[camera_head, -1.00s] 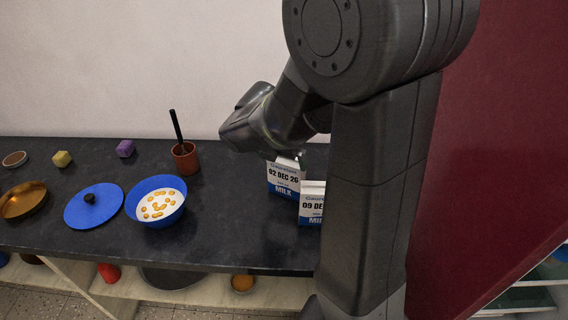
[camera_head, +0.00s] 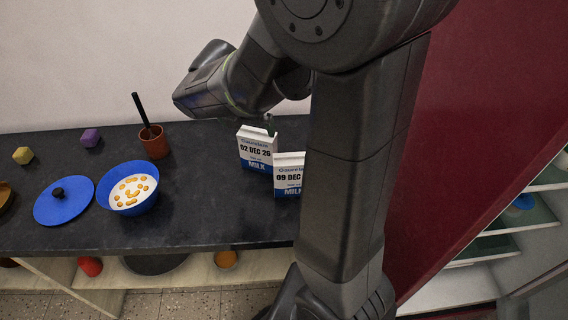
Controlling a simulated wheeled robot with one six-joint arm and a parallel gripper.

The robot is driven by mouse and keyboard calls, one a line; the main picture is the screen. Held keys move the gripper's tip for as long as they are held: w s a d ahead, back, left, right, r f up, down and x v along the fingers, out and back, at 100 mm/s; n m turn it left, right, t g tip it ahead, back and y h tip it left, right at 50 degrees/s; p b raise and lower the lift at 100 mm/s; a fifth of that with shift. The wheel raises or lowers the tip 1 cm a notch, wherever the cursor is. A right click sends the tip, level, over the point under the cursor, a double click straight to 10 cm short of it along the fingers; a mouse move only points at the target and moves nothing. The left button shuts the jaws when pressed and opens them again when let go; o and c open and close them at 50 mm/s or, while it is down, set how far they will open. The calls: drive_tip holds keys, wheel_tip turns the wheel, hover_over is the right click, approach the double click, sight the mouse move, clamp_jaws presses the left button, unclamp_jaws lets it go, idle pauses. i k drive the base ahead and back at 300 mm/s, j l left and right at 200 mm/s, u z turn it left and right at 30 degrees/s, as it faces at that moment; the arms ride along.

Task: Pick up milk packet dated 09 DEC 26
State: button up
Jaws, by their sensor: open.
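The milk packet dated 09 DEC (camera_head: 288,176) stands upright on the dark counter; its right edge, with the end of the date, is hidden behind my arm. A second milk packet, dated 02 DEC 26 (camera_head: 256,150), stands just behind it to the left. My gripper (camera_head: 270,125) shows only as a small part, a fingertip near the top of the 02 DEC 26 packet; the rest is hidden behind my arm. I see nothing held in it.
A terracotta cup (camera_head: 155,146) with a black-handled utensil stands left of the packets. A blue bowl (camera_head: 130,200) with food and a blue lid (camera_head: 64,208) lie further left. The dark counter (camera_head: 215,215) is clear in front of the packets. A maroon wall (camera_head: 440,150) rises at right.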

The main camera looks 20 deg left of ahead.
sight(293, 176)
drive_tip(key=k+j, duration=0.15)
drive_tip(key=j, duration=0.2)
drive_tip(key=k+j+u, duration=0.15)
drive_tip(key=j, duration=0.2)
drive_tip(key=k+j, duration=0.1)
drive_tip(key=j, duration=0.25)
drive_tip(key=k+j+u, duration=0.15)
drive_tip(key=j, duration=0.2)
